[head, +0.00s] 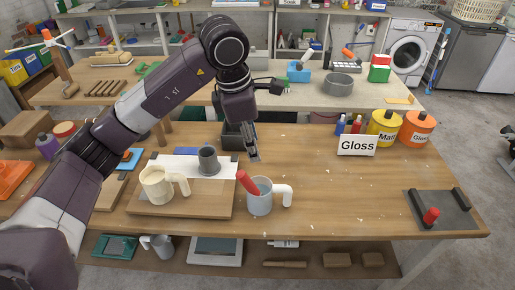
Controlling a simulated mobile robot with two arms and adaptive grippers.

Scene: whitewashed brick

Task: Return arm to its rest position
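My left arm reaches in from the left and bends down over the middle of the workbench (330,215). Its gripper (255,157) points down just behind a blue-grey mug (259,202) with a white handle. A red-handled item (247,183) stands tilted in that mug. The gripper holds nothing that I can make out. Its fingers are seen edge-on and small, so their opening is unclear. My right gripper is not in view.
A cream mug (155,187) and a dark grey cup (208,160) stand to the left. A dark box (231,141) is close behind the gripper. A "Gloss" sign (357,146), yellow can (383,127) and orange can (416,127) stand right. The right-centre benchtop is mostly clear.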

